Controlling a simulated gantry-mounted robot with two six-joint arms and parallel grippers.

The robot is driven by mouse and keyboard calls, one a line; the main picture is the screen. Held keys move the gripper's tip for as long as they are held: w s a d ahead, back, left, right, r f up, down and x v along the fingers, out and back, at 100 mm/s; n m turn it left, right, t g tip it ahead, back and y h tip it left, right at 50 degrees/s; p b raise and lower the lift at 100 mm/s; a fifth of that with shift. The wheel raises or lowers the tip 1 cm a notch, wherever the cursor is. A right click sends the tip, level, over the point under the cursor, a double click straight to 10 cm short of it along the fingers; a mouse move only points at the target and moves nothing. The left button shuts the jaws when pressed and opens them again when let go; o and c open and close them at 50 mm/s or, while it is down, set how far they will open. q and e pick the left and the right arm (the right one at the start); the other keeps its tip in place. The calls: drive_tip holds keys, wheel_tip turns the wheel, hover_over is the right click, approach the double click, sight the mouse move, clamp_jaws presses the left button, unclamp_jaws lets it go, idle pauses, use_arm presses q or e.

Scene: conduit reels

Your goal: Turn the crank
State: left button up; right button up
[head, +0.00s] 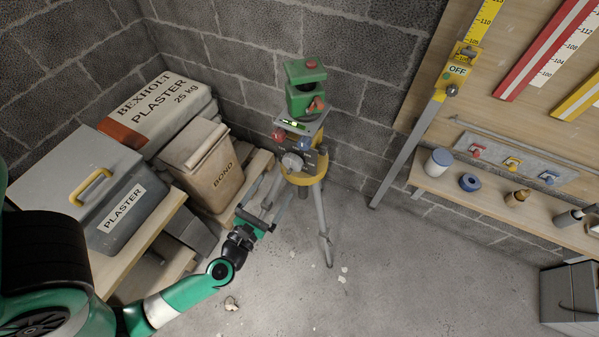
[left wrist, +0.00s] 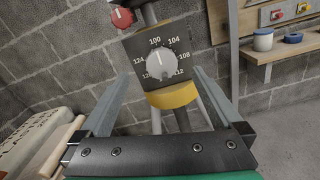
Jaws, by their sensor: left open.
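A tripod (head: 320,215) with a yellow collar (head: 304,176) stands near the wall corner. Its dark plate carries a pale round dial knob (head: 292,162), and the same dial knob (left wrist: 160,66) is ringed by numbers in the left wrist view. A red knob (head: 278,137) sticks out at the left of the head; it also shows in the left wrist view (left wrist: 122,17). I cannot tell which part is the crank. My left gripper (head: 268,188) is open and empty, below and left of the dial. In the left wrist view its fingers frame the dial, apart from it. My right gripper is out of view.
A green device (head: 304,88) sits on top of the tripod. A shelf (head: 480,198) holds small containers at the right. The floor (head: 390,270) in front is mostly clear.

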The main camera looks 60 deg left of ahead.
sight(291, 164)
use_arm(q)
drive_tip(key=x, duration=0.3)
drive_tip(key=f+x, duration=0.1)
drive_tip(key=x, duration=0.7)
drive_tip(key=shift+a+f, duration=0.25)
drive_tip(key=shift+f, duration=0.1)
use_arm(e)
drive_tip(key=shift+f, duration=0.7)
use_arm(q)
drive_tip(key=c, duration=1.2)
drive_tip(key=shift+c, duration=0.2)
